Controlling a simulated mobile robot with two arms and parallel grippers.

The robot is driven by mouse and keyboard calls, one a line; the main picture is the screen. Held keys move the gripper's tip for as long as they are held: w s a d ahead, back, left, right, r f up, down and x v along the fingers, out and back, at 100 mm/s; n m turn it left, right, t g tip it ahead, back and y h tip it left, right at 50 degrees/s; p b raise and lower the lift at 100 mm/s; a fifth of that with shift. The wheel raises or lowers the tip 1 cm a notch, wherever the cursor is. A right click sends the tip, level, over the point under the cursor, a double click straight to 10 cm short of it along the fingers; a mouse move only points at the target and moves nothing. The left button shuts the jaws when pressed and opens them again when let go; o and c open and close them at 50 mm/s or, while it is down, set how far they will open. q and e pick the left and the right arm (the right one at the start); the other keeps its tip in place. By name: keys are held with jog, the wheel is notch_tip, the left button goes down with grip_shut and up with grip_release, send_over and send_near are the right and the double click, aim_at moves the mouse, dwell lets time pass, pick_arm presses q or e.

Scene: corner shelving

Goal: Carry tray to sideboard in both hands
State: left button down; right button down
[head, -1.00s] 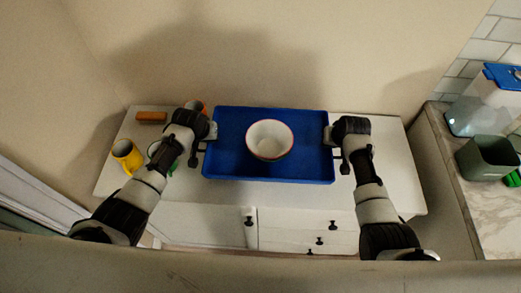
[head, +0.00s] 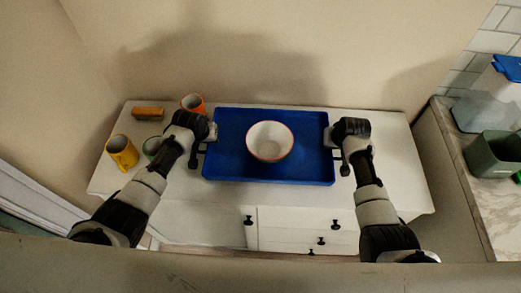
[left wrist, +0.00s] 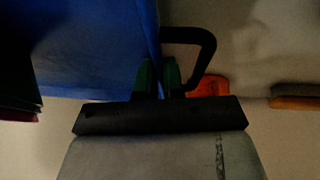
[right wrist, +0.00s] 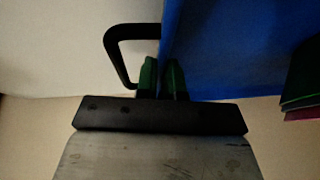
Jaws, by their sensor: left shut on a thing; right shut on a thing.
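The blue tray (head: 307,165) is level over the white sideboard (head: 397,150) in the head view, with a white, red-rimmed bowl (head: 270,141) standing on it. I cannot tell whether its underside touches the sideboard top. My left gripper (head: 207,140) is shut on the tray's left edge; the left wrist view shows its green fingers (left wrist: 158,78) either side of the blue wall (left wrist: 90,50). My right gripper (head: 334,143) is shut on the right edge; its fingers (right wrist: 162,78) pinch the wall in the right wrist view.
On the sideboard's left are a yellow mug (head: 122,151), a green mug (head: 152,147) partly hidden by my arm, an orange mug (head: 193,104) and a brown block (head: 148,113). The right side of its top is clear. A counter (head: 470,190) with a green container (head: 495,153) stands right.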

pick_arm(q)
jog(key=shift+f+b, duration=0.6)
jog(key=shift+f, duration=0.05)
pick_arm(e)
jog(key=shift+f, duration=0.7)
pick_arm(q)
jog(key=c, duration=1.2)
grip_release()
jog(key=shift+s, duration=0.15)
jog(key=shift+c, duration=0.2)
pick_arm(e)
jog(key=c, duration=1.2)
grip_release()
jog(key=shift+s+r, duration=0.1)
jog(key=shift+s, duration=0.05)
jog(key=shift+c, duration=0.2)
pick_arm(q)
jog(key=shift+r, duration=0.1)
jog(key=v, duration=1.2)
pick_arm(e)
jog(key=v, duration=1.2)
